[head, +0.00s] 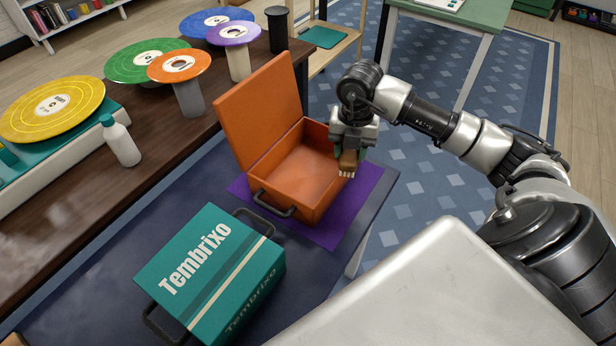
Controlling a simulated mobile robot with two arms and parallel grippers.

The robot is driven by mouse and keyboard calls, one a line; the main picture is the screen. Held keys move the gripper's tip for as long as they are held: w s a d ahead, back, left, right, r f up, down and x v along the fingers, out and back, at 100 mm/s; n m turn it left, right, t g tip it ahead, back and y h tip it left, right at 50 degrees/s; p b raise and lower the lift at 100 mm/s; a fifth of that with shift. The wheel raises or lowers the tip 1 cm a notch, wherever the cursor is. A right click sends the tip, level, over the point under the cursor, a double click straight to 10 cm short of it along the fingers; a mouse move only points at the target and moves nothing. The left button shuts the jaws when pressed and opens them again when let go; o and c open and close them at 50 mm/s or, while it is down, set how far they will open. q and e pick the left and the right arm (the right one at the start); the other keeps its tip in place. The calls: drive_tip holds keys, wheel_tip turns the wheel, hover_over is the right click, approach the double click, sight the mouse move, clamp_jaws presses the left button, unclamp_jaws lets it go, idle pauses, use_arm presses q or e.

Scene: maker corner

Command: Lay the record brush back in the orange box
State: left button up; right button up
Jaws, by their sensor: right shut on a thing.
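The orange box (257,194) stands with its lid (258,112) up on a purple mat (362,194) on the dark table. The part of its inside that I see looks empty. My right gripper (348,155) is at the box's right rim, pointing down, and is shut on the record brush (347,164). The brush has a brown body with pale bristles facing down. It overlaps the right wall in the picture, and I cannot tell whether it touches the rim. My left gripper is not in view.
A closed teal case (215,270) marked Tembrixo lies in front of the box. On the brown bench at left are a yellow record (85,108), several other coloured records and a white bottle (121,142). A green-topped table (470,18) stands behind.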

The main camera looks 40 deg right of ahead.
drive_tip(key=d+m, duration=0.1)
drive_tip(key=m, duration=0.1)
drive_tip(key=d+m, duration=0.1)
drive_tip(key=m, duration=0.1)
drive_tip(key=shift+f, duration=0.1)
drive_tip(key=shift+w+f, duration=0.1)
drive_tip(key=shift+w, duration=0.15)
hover_over(306, 179)
drive_tip(key=shift+m, duration=0.3)
wheel_tip(306, 179, down, 7)
drive_tip(key=shift+r, duration=0.1)
drive_tip(key=shift+f, duration=2)
drive_tip(key=shift+f, duration=0.1)
drive_tip(key=o, duration=1.2)
wheel_tip(306, 179, up, 12)
drive_tip(key=shift+d+r, duration=0.1)
drive_tip(key=shift+r, duration=0.05)
